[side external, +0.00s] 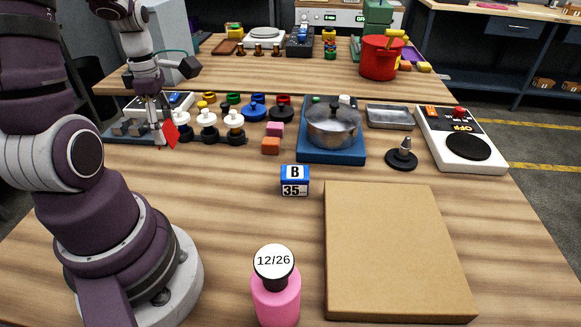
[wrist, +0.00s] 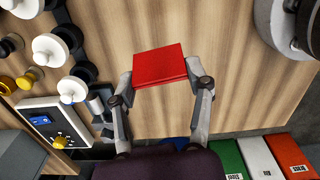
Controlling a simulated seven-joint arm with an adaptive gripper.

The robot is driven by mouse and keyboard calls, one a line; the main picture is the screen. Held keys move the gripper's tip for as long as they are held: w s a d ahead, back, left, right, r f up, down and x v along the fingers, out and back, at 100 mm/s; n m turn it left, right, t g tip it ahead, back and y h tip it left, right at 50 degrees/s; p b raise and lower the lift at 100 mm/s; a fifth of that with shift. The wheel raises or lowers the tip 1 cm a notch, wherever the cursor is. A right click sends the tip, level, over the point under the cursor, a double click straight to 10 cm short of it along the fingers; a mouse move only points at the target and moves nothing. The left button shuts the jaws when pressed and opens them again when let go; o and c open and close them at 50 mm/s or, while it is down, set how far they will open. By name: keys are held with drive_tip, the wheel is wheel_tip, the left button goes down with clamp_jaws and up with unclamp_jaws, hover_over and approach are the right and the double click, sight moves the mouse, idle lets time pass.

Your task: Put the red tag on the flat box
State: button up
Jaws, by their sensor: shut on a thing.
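The red tag (wrist: 160,66) is a flat red square. My gripper (wrist: 160,84) is shut on it, with one finger at each side, in the wrist view. In the side external view the tag (side external: 171,134) hangs tilted at my gripper (side external: 162,122), at the far left of the table near the black-and-white knobs. The flat box (side external: 395,250) is a wide, low, brown cardboard box at the front right of the table. Its visible top is bare. My gripper is well to the left of the box and behind it.
A blue box marked B 35 (side external: 295,181) and a pink bottle (side external: 275,297) stand left of the flat box. Behind it are a pot (side external: 333,125) on a blue base, a black stand (side external: 401,156) and a white device (side external: 462,140). The table's middle left is clear.

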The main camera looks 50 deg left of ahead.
drive_tip(key=w+d+m, duration=0.3)
drive_tip(key=d+m, duration=0.2)
drive_tip(key=d, duration=0.2)
drive_tip(key=w+d+m, duration=0.4)
drive_tip(key=d+m, duration=0.1)
drive_tip(key=d, duration=0.2)
drive_tip(key=s+d+f+m, duration=0.1)
drive_tip(key=s+d+m, duration=0.3)
drive_tip(key=d+m, duration=0.7)
drive_tip(key=n, duration=0.1)
hover_over(370, 234)
drive_tip(key=shift+s+a+f, duration=0.25)
drive_tip(key=shift+s+f, duration=0.2)
drive_tip(key=shift+f, duration=0.3)
drive_tip(key=shift+w+d+f, duration=0.15)
drive_tip(key=shift+w+d, duration=0.1)
drive_tip(key=shift+w, duration=0.2)
drive_tip(key=shift+f, duration=1.65)
